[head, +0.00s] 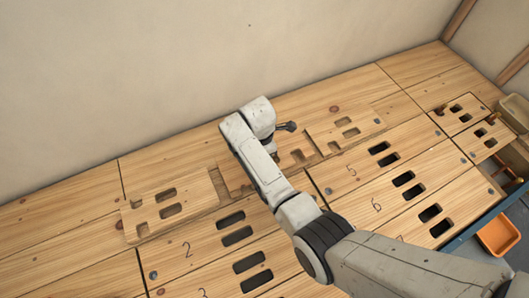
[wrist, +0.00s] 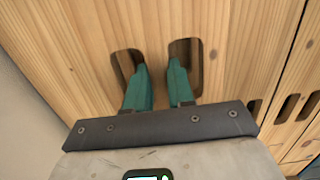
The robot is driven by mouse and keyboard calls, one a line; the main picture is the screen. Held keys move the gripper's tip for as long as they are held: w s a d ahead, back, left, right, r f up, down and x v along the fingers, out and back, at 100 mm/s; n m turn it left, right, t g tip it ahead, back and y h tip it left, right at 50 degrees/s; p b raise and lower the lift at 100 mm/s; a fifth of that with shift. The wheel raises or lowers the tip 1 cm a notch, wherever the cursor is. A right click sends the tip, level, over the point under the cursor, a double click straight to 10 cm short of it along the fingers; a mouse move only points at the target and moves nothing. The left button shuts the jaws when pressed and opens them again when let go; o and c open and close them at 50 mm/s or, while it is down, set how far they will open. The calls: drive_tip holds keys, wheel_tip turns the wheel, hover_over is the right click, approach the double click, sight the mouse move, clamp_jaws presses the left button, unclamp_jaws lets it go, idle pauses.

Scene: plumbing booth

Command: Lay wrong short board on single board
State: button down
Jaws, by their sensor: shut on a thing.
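A short pale-wood board (wrist: 228,62) with two slots fills much of the wrist view. My gripper (wrist: 160,70) has its two teal fingers in these slots, shut on the strip of wood between them. In the head view this board (head: 310,153) is mostly behind my arm, in the middle of the wooden floor. Two other short boards with paired slots lie raised there: one at the left (head: 148,208), one at the right (head: 365,126). I cannot tell which board is the single one, nor whether the held board touches what is under it.
Slotted floor panels numbered 2 (head: 187,249), 5 (head: 352,169) and 6 (head: 377,207) lie in front. Smaller slotted boards (head: 459,114) are at the far right, near an orange bin (head: 499,236). A plain wall (head: 150,80) rises behind.

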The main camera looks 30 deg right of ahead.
drive_tip(key=shift+f+b, duration=0.3)
drive_tip(key=shift+f, duration=0.2)
drive_tip(key=shift+r+p, duration=0.25)
drive_tip(key=shift+p, duration=0.05)
drive_tip(key=shift+p, duration=0.65)
drive_tip(key=shift+f, duration=0.15)
drive_tip(key=shift+f+b, duration=0.3)
drive_tip(key=shift+f, duration=0.05)
drive_tip(key=shift+f+b, duration=0.4)
drive_tip(key=shift+f, duration=0.3)
drive_tip(key=shift+f, duration=0.35)
drive_tip(key=shift+f, duration=0.1)
